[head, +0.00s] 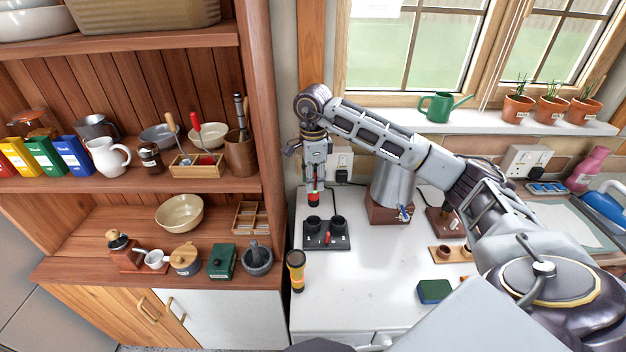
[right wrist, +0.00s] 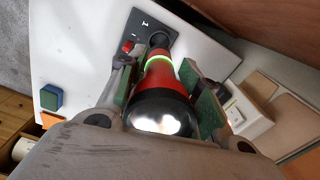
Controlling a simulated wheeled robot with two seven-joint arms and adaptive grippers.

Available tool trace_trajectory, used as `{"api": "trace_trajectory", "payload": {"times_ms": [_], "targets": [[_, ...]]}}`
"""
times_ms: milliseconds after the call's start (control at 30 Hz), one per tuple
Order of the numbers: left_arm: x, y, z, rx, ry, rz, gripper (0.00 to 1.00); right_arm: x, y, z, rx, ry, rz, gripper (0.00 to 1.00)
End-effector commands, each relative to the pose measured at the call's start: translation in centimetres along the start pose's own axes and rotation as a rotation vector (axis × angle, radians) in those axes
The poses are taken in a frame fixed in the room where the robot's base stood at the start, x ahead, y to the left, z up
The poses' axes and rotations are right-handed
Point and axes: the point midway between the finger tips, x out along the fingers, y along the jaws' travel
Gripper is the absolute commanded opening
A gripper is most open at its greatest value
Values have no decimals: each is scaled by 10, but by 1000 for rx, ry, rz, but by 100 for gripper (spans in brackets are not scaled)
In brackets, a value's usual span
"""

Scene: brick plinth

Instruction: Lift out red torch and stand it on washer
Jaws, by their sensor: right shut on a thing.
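The red torch (head: 313,199) is held roughly upright in my right gripper (head: 314,184), over the left cup of a black two-cup holder (head: 327,243). In the head view its lower end looks clear of the cup. In the right wrist view the torch (right wrist: 168,80) shows a red body, a green ring and a lit lens in a black head, between the fingers. The holder (right wrist: 148,24) lies beyond its far end. I cannot tell for certain which thing is the washer. My left gripper is not in view.
A yellow and black torch (head: 297,270) stands at the counter's left edge. A green-blue sponge (head: 434,291) lies at front right. A metal canister on a brown base (head: 390,195) stands right of the holder. The counter's middle (head: 365,285) is clear. Shelves (head: 130,180) rise at left.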

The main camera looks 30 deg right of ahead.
Motion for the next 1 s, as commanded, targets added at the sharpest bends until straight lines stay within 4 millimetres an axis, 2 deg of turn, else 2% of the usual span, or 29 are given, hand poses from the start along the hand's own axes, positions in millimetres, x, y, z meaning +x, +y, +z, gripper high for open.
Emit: {"api": "trace_trajectory", "payload": {"times_ms": [600,1000], "targets": [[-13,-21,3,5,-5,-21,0,-20,0,0,0,0,0,5],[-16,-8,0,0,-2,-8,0,-26,0,0,0,0,0,5]]}}
